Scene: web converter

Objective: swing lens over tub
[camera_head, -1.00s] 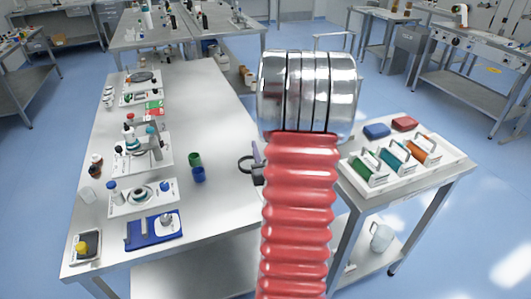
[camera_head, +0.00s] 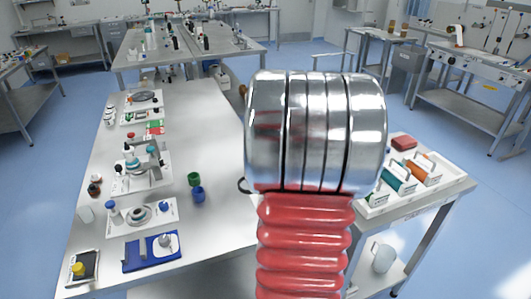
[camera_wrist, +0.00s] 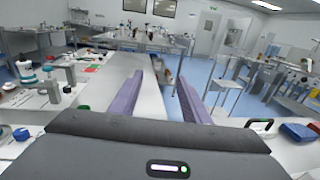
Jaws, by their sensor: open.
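A white board (camera_head: 122,187) on the left table carries a stand with a grey upright arm (camera_head: 158,158) and teal-ringed round parts. This may be the lens stand, but I cannot make out the lens surely. A green cup (camera_head: 194,179) and a blue cup (camera_head: 198,195) stand to its right; I cannot tell which vessel is the tub. In the wrist view the stand's grey bracket (camera_wrist: 53,91) shows at the left. My gripper (camera_wrist: 160,77) is open and empty, its purple fingers apart, above the table and right of the stand. It is hidden in the head view.
A blue tray (camera_head: 135,258) and a white board with a round dish (camera_head: 139,214) lie at the table's near left. A white rack (camera_head: 440,181) with coloured bottles stands on the right-hand table. The table's middle (camera_head: 205,125) is clear. My red arm covers the centre.

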